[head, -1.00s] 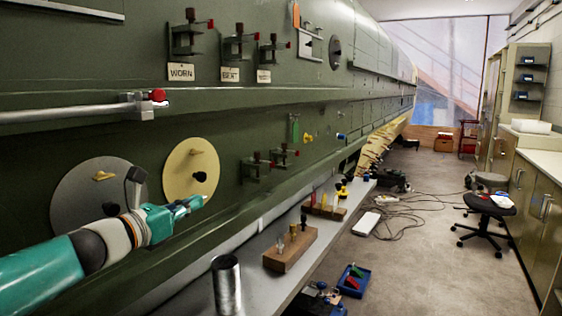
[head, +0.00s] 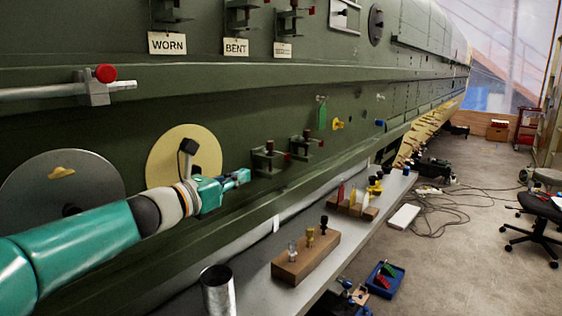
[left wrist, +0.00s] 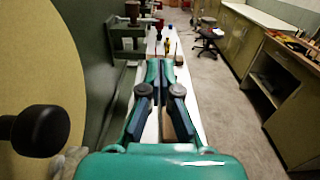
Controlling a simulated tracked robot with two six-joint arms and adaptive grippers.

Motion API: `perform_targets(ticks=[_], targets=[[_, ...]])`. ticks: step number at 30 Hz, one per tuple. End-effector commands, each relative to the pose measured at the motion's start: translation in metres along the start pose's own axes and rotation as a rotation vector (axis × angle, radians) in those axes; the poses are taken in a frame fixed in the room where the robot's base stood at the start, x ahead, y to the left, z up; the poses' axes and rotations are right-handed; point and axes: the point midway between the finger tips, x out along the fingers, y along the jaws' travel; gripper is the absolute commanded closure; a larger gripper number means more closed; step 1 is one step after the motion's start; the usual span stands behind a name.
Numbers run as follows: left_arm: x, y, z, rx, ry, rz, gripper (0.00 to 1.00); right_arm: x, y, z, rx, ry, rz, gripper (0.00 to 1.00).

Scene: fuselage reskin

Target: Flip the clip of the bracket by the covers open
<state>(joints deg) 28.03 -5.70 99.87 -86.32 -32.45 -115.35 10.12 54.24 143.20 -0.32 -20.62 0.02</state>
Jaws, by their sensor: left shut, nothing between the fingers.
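Two round covers are on the green fuselage side: a grey one (head: 40,205) and a cream one (head: 165,150) with a dark knob. Right of the cream cover are two small dark brackets with red tips, a nearer one (head: 266,158) and a farther one (head: 305,145). How their clips stand is too small to tell. My left gripper (head: 242,178) is shut and empty, just left of and below the nearer bracket, with no clear contact. In the left wrist view, the fingers (left wrist: 161,72) point forward and a bracket (left wrist: 127,38) lies ahead on the left. My right gripper is out of view.
A rail with a red-knobbed clamp (head: 97,85) runs above the covers. Tagged brackets (head: 236,18) hang higher. Below, a grey bench (head: 255,260) carries a metal cylinder (head: 218,290) and a wooden block (head: 305,258).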

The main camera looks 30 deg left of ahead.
Motion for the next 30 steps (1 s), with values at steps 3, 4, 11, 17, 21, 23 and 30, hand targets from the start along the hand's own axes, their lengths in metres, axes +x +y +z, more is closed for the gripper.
perform_targets(ticks=[3, 4, 11, 17, 21, 23, 30], targets=[[0.004, 0.001, 0.0, -0.001, 0.001, 0.001, 1.0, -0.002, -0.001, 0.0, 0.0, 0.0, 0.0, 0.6], [0.006, 0.001, 0.0, -0.001, 0.001, 0.001, 1.0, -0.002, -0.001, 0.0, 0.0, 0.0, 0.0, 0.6], [0.039, 0.001, 0.002, -0.003, 0.002, 0.0, 1.0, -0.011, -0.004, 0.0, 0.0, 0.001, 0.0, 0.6], [0.081, 0.0, 0.002, -0.003, 0.002, -0.001, 1.0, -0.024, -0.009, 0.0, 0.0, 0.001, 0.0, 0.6], [0.107, 0.001, 0.003, -0.002, 0.002, 0.001, 1.0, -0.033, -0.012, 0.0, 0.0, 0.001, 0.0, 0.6], [0.116, 0.002, 0.002, -0.001, 0.002, 0.002, 1.0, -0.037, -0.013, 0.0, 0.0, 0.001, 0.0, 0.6], [0.137, 0.002, 0.0, 0.0, 0.001, 0.003, 1.0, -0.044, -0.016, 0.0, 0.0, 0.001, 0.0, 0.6]])
